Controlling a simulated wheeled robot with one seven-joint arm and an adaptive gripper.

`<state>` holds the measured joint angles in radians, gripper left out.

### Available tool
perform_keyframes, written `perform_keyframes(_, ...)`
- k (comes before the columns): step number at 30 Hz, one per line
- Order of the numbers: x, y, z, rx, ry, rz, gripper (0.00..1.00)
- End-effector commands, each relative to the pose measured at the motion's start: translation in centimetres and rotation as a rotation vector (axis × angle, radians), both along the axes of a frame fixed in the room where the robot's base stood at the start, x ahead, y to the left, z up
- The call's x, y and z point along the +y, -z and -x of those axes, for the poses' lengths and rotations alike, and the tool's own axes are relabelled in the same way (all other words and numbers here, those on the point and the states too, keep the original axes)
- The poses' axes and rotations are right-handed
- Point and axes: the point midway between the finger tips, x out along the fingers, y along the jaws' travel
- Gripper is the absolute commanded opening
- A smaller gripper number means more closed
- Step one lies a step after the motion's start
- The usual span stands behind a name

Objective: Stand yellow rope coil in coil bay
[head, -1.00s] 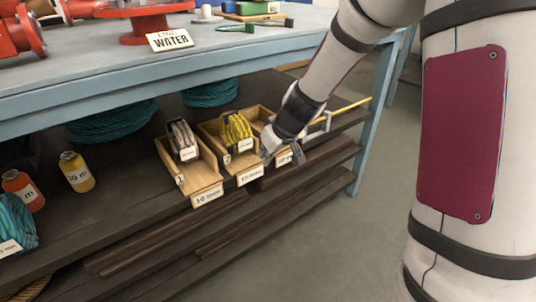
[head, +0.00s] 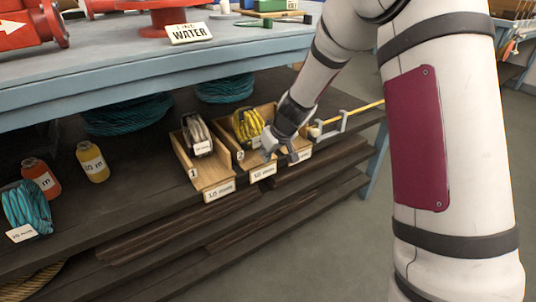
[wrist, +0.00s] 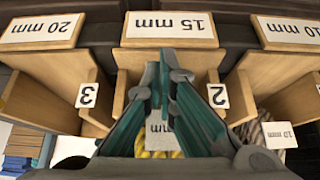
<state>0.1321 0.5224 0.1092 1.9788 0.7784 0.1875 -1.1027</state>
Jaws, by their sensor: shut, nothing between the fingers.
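The yellow rope coil (head: 245,125) stands in the middle wooden bay (head: 262,172), numbered 2 and labelled 15 mm. It leans towards the bay's back and carries a white tag. My gripper (head: 280,155) is at the front right of that bay, partly covering the coil's right side. In the wrist view my gripper (wrist: 165,75) is shut and empty, fingertips close together over the bay. Strips of the yellow coil (wrist: 158,154) and its tag show behind the fingers. The coil is apart from the fingertips; its lower part is hidden.
Bay 1 (head: 217,190), on the left, holds a grey coil (head: 197,132). Bay 3 (wrist: 48,65), labelled 20 mm, is mostly hidden by my arm in the head view. Orange and yellow bottles (head: 93,162) and teal coils stand left. The blue bench top (head: 130,66) overhangs the shelf.

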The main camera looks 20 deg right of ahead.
Motion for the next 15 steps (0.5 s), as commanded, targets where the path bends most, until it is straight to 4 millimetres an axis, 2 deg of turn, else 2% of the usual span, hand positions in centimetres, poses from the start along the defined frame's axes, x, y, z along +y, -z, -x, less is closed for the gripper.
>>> perform_keyframes(5, 0.2, 0.0, -0.4, 0.001, -0.001, -0.001, 0.00)
perform_keyframes(15, 1.7, -0.2, -5.1, 0.000, -0.002, 0.000, 0.00)
